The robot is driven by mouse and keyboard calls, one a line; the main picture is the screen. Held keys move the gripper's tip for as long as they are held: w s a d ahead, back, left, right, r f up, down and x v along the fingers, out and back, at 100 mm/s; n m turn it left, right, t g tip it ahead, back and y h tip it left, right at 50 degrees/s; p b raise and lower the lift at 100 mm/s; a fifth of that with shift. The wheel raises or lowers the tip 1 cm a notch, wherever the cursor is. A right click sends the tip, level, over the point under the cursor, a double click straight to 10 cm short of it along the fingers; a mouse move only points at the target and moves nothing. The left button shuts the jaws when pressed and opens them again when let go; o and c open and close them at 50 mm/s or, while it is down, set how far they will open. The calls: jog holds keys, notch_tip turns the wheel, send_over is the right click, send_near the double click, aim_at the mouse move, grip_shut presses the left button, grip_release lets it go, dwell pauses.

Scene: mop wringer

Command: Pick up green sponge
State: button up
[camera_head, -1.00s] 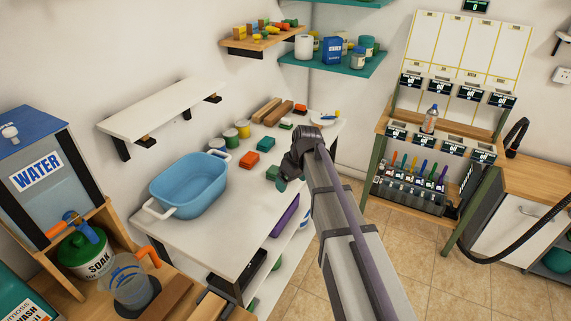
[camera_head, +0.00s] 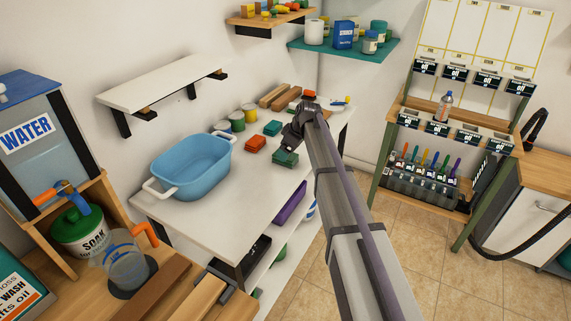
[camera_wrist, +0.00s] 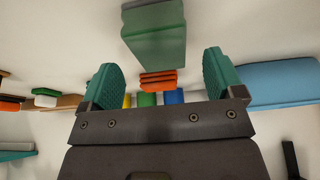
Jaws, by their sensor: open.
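The green sponge (camera_head: 285,159) lies on the white table near its front edge, just beyond the end of my arm in the head view. In the wrist view, the green sponge (camera_wrist: 153,42) shows large at the top centre, ahead of the gap between my fingers and apart from both. My gripper (camera_wrist: 165,78) is open and empty, with one teal textured finger on each side. In the head view, my gripper (camera_head: 291,143) is small and dark, close to the sponge; its fingertips are hard to make out.
Several paint jars (camera_head: 237,121) stand along the wall. A blue tub (camera_head: 190,166) stands to the left. A white wall shelf (camera_head: 165,78) hangs above the tub.

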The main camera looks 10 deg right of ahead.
jog(key=b+x, duration=0.2)
jog(key=x, duration=0.2)
jog(key=shift+f+b, duration=0.15)
jog(key=shift+b, duration=0.15)
jog(key=shift+r, duration=0.25)
jog(key=shift+c, duration=0.2)
jog(key=c, duration=1)
jog(key=shift+o, duration=0.2)
jog(key=shift+p, duration=0.3)
